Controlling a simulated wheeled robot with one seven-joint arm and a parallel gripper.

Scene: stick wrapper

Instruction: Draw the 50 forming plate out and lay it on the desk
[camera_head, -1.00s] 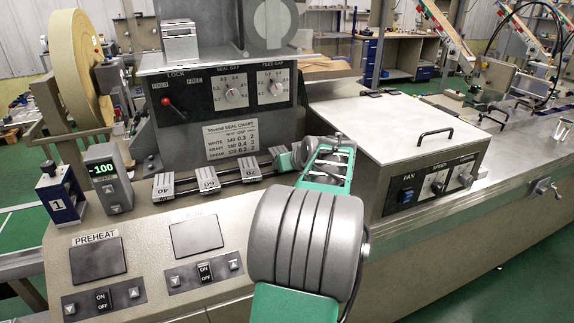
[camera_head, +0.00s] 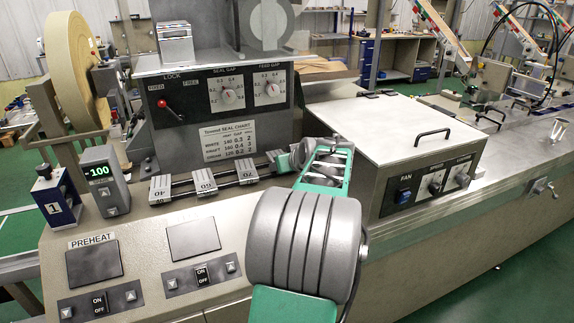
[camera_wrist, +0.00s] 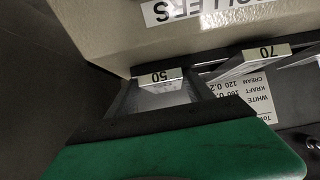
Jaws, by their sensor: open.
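The plate is still at the console's row of plates. In the head view my green gripper (camera_head: 328,168) is over the right end of that row and hides the 50 plate.
The 70 plate (camera_wrist: 262,60) stands close beside the 50 plate; it also shows in the head view (camera_head: 247,172). Two more plates (camera_head: 204,183) sit left of it on the rails. A pale boxed unit (camera_head: 395,135) with a handle stands to the right of my gripper.

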